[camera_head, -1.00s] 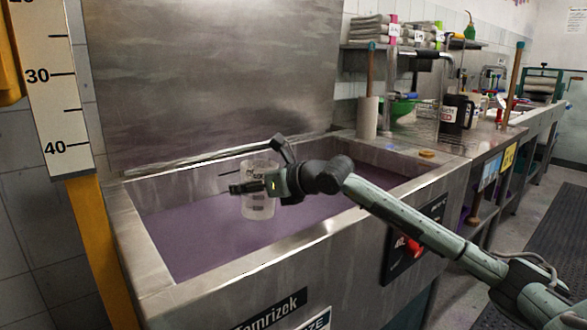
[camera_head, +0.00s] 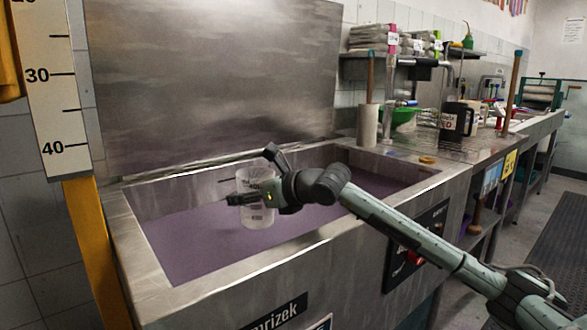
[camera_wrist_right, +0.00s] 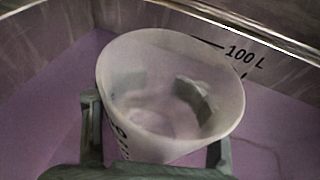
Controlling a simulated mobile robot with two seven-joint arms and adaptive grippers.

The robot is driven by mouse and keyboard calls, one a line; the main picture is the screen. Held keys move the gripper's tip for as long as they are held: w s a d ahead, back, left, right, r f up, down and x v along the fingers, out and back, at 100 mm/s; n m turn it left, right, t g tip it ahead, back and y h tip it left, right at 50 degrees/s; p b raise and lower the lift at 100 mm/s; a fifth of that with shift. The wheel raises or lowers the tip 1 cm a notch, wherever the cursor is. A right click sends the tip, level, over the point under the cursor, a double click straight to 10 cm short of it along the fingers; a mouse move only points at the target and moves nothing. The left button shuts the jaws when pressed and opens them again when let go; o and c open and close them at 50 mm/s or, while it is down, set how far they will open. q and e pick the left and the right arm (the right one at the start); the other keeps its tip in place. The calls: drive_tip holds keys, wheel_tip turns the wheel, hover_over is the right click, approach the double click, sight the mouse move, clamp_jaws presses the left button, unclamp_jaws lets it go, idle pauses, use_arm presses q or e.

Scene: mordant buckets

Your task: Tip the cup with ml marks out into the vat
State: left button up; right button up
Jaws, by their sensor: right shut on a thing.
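The clear cup with ml marks (camera_head: 259,213) is in my right gripper (camera_head: 248,199), above the purple liquid in the steel vat (camera_head: 150,284). The gripper is shut on the cup, with one finger on each side of it. In the right wrist view the cup (camera_wrist_right: 170,88) shows its open mouth, and the gripper's fingers (camera_wrist_right: 155,150) flank it. The cup looks nearly upright, tilted slightly. Whether anything is inside it is hard to tell. The vat's inner wall with a 100 L mark (camera_wrist_right: 265,50) shows behind it. My left gripper is not in view.
A steel bench to the right holds a dark jug (camera_head: 457,121), a paper roll (camera_head: 367,125) and a green funnel (camera_head: 403,116). A yellow post with a scale (camera_head: 57,100) stands at the left. The vat's liquid surface around the cup is clear.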

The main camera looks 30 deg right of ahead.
drive_tip(key=shift+r, duration=0.1)
drive_tip(key=shift+r+p, duration=1.5)
drive_tip(key=shift+r, duration=1.4)
